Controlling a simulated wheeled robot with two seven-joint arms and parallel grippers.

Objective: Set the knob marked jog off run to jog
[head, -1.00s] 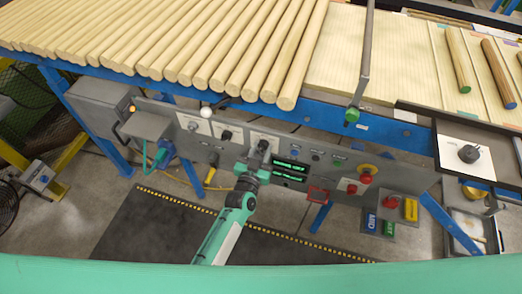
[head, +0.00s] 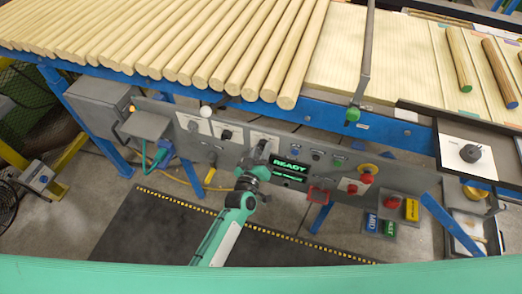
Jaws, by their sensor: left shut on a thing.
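My left gripper (head: 258,160) reaches up to the grey control panel (head: 215,155) below the rods. It is shut on a knob in front of a white label plate (head: 264,138). My gripper mostly hides that knob, and its marking is too small to read, so I cannot tell its setting. Two more white plates with dark knobs sit to its left, one at the middle plate (head: 228,133). The panel display (head: 290,170) right beside my gripper reads READY in green, with a smaller line below. My right gripper is not in view.
A red mushroom button (head: 366,178) and a smaller red knob (head: 352,188) sit right of the display. A separate dark knob (head: 470,153) is on a white plate at far right. Wooden rods (head: 200,45) lie above the panel. The floor mat (head: 150,225) is clear.

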